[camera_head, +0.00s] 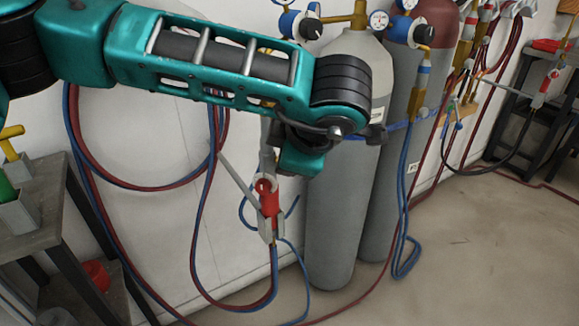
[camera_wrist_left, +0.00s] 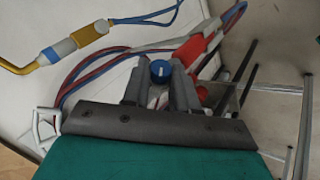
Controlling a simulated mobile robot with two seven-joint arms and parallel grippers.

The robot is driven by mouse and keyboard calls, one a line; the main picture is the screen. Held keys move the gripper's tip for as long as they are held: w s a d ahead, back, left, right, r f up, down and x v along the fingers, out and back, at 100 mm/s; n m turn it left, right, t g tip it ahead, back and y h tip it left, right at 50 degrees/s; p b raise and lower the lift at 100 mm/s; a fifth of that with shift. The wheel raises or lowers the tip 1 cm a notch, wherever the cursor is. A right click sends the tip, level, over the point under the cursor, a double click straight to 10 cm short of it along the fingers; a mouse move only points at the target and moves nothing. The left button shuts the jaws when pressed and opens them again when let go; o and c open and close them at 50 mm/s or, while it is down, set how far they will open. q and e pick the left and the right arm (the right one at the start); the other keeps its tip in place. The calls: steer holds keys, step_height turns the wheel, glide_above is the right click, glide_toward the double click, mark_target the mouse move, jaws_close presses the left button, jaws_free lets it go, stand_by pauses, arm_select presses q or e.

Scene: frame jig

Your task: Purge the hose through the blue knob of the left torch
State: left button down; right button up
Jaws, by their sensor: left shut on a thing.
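The left torch (camera_head: 269,200) has a red body and hangs upright by the wall, below my left wrist in the head view. Red and blue hoses leave its lower end. In the left wrist view the torch (camera_wrist_left: 188,52) lies just beyond the fingers. The blue knob (camera_wrist_left: 160,70) shows between the two grey fingers of my left gripper (camera_wrist_left: 160,86), which is shut on it. The knob is hidden in the head view. My right gripper is in neither view.
Two gas cylinders (camera_head: 345,205) with gauges stand close to the right of the torch. A dark metal bench (camera_head: 38,215) is at the left. Another red torch (camera_head: 545,88) is at the far right. Hoses hang in loops along the wall. Some floor (camera_head: 465,240) is clear.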

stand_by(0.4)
arm_select(q)
steer(key=c, duration=0.9)
jaws_free()
steer(key=shift+s+r, duration=0.1)
steer(key=p+v, duration=0.1)
steer(key=v, duration=1.1)
steer(key=shift+s+r, duration=0.2)
steer(key=shift+r, duration=0.1)
